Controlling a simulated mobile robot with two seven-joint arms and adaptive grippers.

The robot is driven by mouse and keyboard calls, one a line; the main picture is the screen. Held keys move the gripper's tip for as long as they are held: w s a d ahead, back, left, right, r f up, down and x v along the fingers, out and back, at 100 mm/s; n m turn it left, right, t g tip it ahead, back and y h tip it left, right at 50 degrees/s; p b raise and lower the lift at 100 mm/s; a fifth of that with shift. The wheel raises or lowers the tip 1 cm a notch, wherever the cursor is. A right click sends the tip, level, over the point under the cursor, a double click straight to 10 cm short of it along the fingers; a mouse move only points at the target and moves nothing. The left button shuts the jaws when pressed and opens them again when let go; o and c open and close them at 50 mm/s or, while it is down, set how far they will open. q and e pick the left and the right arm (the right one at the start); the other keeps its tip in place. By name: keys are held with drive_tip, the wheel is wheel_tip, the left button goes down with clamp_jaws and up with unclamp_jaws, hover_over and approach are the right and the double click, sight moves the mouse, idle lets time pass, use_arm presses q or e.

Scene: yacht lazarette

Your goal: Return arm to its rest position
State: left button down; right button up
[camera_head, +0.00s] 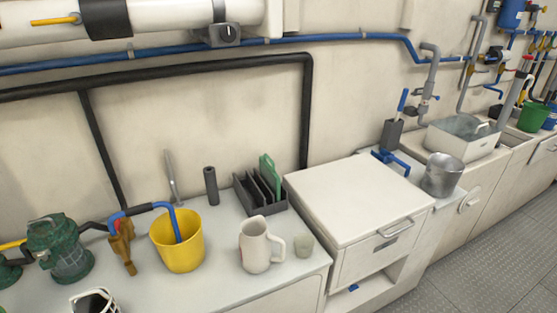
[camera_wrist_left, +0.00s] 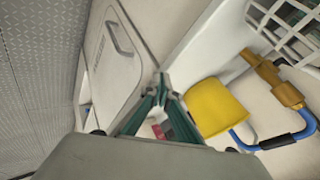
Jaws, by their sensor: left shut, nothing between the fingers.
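My left gripper (camera_wrist_left: 162,78) shows in the left wrist view. Its two teal fingers meet at the tips and hold nothing. It hangs over the bench side, with a yellow bucket (camera_wrist_left: 217,107) to the right of the fingers in that picture; I cannot tell its exact height. A small red and dark patch shows between the finger linkages, too little to name. In the head view neither of my arms nor grippers shows. There the yellow bucket (camera_head: 178,243) stands on the white bench, with a blue hose (camera_head: 176,222) hanging into it.
The floor (camera_head: 490,250) at right is clear.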

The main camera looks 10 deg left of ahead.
use_arm(q)
drive_tip(key=d+f+n+t+h, duration=0.2)
drive_tip(key=d+f+h, duration=0.3)
drive_tip(key=d+f, duration=0.4)
drive_tip(key=shift+s+d+f+n+t, duration=0.2)
drive_tip(key=shift+d+f+n+t, duration=0.15)
drive_tip(key=shift+d, duration=1.05)
